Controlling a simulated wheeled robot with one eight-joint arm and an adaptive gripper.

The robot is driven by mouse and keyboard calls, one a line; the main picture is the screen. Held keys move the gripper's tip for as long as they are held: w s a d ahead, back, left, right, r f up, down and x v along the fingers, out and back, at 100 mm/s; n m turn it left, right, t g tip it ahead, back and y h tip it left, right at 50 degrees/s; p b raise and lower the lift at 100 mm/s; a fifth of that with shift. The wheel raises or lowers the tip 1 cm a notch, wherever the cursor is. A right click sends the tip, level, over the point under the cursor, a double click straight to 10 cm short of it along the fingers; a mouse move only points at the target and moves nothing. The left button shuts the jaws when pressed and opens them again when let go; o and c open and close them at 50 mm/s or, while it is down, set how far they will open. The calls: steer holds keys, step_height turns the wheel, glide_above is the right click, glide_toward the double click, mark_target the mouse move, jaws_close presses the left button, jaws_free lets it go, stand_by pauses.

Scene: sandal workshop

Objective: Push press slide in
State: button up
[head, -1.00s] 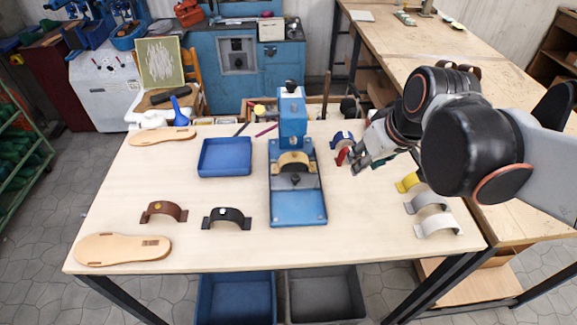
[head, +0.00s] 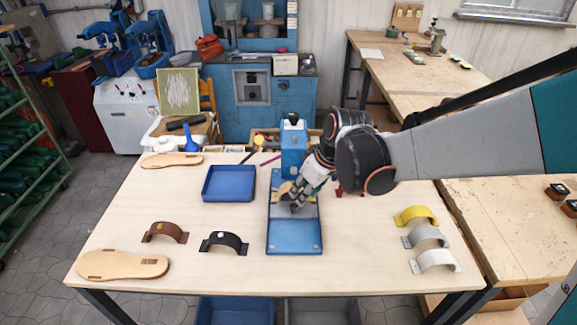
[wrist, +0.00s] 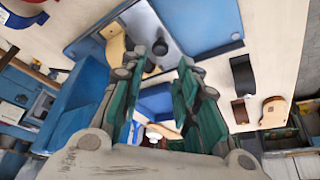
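The blue press (head: 294,148) stands upright at the middle of the table, its flat blue base (head: 294,239) reaching toward the front. A grey slide plate (wrist: 144,22) lies on the base, with a black knob (wrist: 160,46) and a tan curved block (wrist: 115,44); the block is partly hidden by my gripper in the head view. My gripper (head: 291,203) is low over the slide, in front of the press column. In the wrist view its fingers (wrist: 170,66) are apart, with the knob just beyond the fingertips; contact cannot be told.
A blue tray (head: 229,197) is left of the press. Brown (head: 165,232) and black (head: 224,243) straps and a sole (head: 122,265) lie front left. Yellow (head: 416,215), grey (head: 425,236) and white (head: 434,261) straps lie at right. A red piece under my arm is mostly hidden.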

mark_target(294, 205)
steer(key=b+x, duration=0.2)
steer(key=x, duration=0.6)
jaws_close()
